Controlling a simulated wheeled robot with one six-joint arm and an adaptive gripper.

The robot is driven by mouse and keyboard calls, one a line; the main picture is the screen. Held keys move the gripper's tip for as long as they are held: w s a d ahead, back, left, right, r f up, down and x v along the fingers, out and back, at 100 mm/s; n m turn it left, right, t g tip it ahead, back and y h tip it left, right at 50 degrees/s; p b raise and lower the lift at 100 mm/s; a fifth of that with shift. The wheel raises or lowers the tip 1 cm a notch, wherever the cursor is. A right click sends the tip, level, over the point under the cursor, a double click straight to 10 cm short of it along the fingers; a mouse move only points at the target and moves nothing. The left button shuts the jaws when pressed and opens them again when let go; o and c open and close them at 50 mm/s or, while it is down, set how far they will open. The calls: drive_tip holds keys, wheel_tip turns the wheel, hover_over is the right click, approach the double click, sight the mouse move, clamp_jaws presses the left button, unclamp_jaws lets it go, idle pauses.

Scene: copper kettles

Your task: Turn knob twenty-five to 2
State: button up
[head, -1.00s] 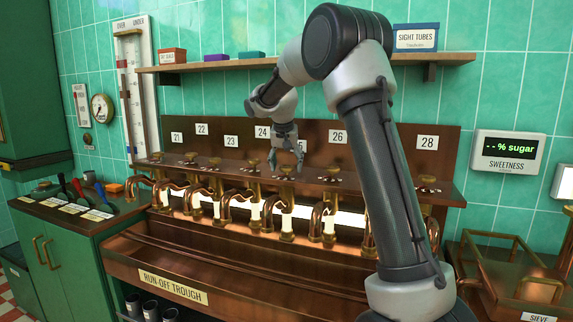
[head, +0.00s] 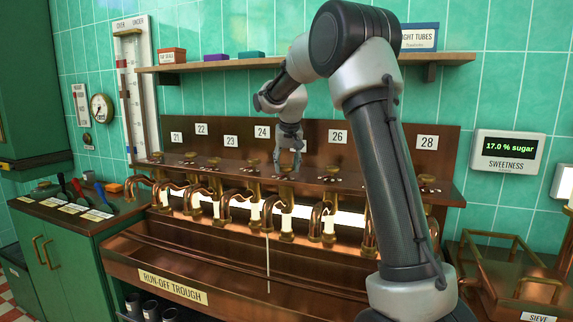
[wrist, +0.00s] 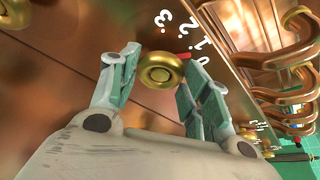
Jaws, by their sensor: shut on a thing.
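My gripper (head: 291,168) is shut on a round brass knob (wrist: 160,70) on the copper panel. In the wrist view the fingers (wrist: 152,90) stand on both sides of the knob. A red pointer (wrist: 184,57) shows at the knob's edge, beside a white scale (wrist: 203,47) with 0, 1, 2 and 3. It points to the low end of the scale; the exact mark is partly hidden by a finger.
A thin stream (head: 268,262) runs from a spout into the run-off trough (head: 225,270). The sweetness display (head: 510,147) reads 17.0 % sugar. Other knobs and curved copper spouts (head: 325,215) stand close on both sides. A shelf (head: 220,65) runs above.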

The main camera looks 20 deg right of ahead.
drive_tip(key=n+y, duration=0.1)
drive_tip(key=n, duration=0.3)
drive_tip(key=shift+d+y, duration=0.15)
drive_tip(key=shift+y, duration=0.25)
drive_tip(key=shift+d+n+y, duration=0.1)
drive_tip(key=shift+n+y, duration=0.6)
drive_tip(key=shift+n, duration=1.4)
drive_tip(key=o, duration=1)
drive_tip(key=v, duration=0.7)
drive_tip(key=shift+r, duration=0.25)
